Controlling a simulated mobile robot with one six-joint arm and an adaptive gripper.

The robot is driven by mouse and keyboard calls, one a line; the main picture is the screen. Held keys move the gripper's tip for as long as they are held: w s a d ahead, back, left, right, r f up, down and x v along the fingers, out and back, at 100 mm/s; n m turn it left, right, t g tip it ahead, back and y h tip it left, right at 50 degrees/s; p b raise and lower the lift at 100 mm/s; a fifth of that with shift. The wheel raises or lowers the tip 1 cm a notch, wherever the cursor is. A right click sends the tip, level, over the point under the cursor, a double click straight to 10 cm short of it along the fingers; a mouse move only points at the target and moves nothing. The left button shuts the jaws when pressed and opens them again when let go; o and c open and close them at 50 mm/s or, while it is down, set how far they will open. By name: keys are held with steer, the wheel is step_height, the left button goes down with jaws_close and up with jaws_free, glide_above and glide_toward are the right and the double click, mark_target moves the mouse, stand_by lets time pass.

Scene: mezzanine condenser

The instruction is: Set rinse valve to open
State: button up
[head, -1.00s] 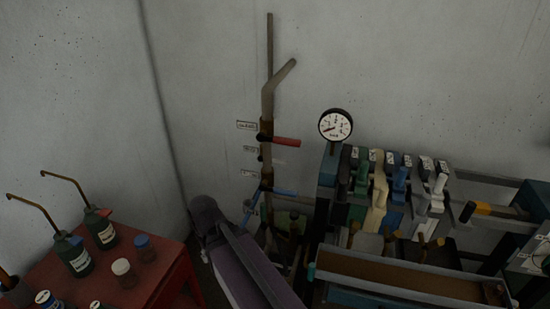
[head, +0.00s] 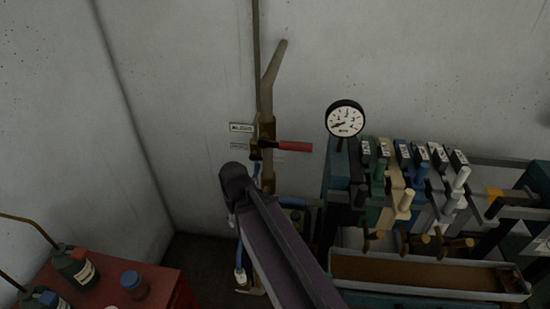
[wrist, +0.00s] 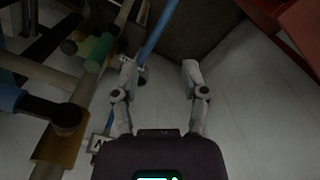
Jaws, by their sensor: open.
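A vertical brown pipe (head: 267,108) on the wall carries a valve with a red lever (head: 295,147), which points right, nearly level. Lower down, a blue lever (head: 304,203) shows partly, behind my arm. Small label plates (head: 241,127) sit left of the pipe; their words are too small to read surely, so I cannot tell which valve is rinse. In the wrist view my gripper (wrist: 160,75) is open and empty, its two fingers apart over pale floor or wall. A blue rod or hose (wrist: 160,30) shows beyond the left finger. In the head view my arm mostly hides the gripper.
A round gauge (head: 345,118) stands right of the pipe, above a row of coloured levers (head: 405,180) and a brown trough (head: 415,272). A red table (head: 160,286) with bottles (head: 75,267) is at lower left.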

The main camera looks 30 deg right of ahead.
steer(key=shift+d, duration=0.3)
steer(key=shift+o, duration=1)
steer(key=shift+d, duration=0.1)
steer(key=w+d+f+n+t+h+b, duration=0.1)
steer(key=w+d+f+n+h+b, duration=0.2)
steer(key=w+b, duration=0.35)
steer(key=w+d+f+n+t+h+b, duration=0.1)
steer(key=w+d+f+h+b, duration=0.1)
steer(key=w+f+h+b, duration=0.35)
steer(key=w+d+r+h+b, duration=0.2)
steer(key=w+h+b, duration=0.1)
steer(key=w+h, duration=0.1)
steer(key=w+d+r+h+b, duration=0.3)
steer(key=w+b, duration=0.1)
steer(key=w, duration=0.3)
steer(key=shift+w+d+m+t+h, duration=0.15)
steer(key=shift+d+m+t+h, duration=0.15)
steer(key=shift+d+h, duration=0.05)
